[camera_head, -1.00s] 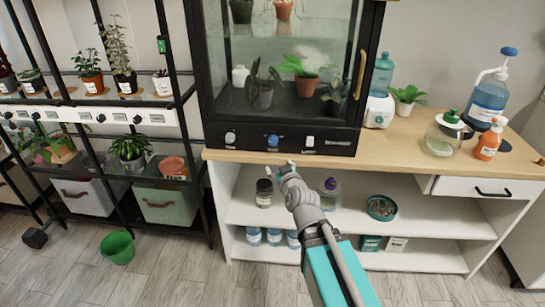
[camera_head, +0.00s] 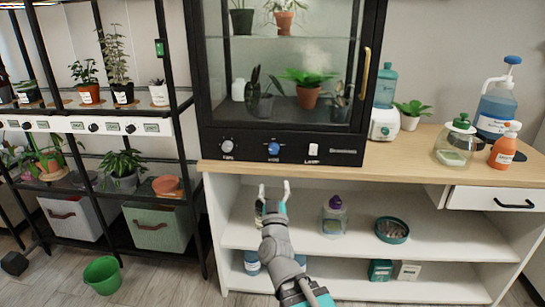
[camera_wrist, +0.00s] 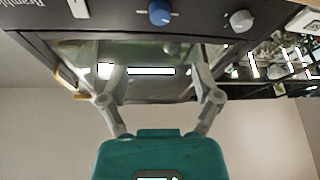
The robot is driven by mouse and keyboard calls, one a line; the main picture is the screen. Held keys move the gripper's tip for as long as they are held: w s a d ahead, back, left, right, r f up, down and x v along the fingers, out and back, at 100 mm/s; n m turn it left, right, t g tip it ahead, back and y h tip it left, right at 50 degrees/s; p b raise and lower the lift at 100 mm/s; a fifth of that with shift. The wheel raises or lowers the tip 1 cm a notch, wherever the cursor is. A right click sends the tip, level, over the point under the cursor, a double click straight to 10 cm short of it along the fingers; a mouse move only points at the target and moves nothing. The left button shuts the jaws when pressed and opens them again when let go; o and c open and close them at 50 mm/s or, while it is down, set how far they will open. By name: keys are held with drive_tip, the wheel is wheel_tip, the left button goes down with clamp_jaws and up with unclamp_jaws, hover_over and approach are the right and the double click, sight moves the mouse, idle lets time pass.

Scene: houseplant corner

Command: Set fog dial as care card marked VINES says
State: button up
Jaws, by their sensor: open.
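The black glass cabinet has a front panel with a blue dial (camera_head: 273,149) in the middle, a grey-white knob (camera_head: 227,145) to its left and a white lamp switch (camera_head: 313,149) to its right. The lettering under the blue dial is too small to read. My gripper (camera_head: 273,190) is open and empty, below the blue dial and apart from it, in front of the white shelf unit. In the wrist view, the panel is upside down, with the blue dial (camera_wrist: 160,12) beyond the open fingers (camera_wrist: 153,66). I cannot make out a card marked VINES.
The wooden counter edge (camera_head: 380,167) lies between my gripper and the panel. Bottles, a jar and a pump stand on the counter's right. The plant rack (camera_head: 150,125) at left carries small knobs and labels. A green bucket (camera_head: 103,275) is on the floor.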

sight(273, 150)
idle(0.4)
drive_tip(key=shift+p+x, duration=2.6)
drive_tip(key=shift+x, duration=4.25)
drive_tip(key=c, duration=1.1)
drive_tip(key=shift+a, duration=0.15)
clamp_jaws()
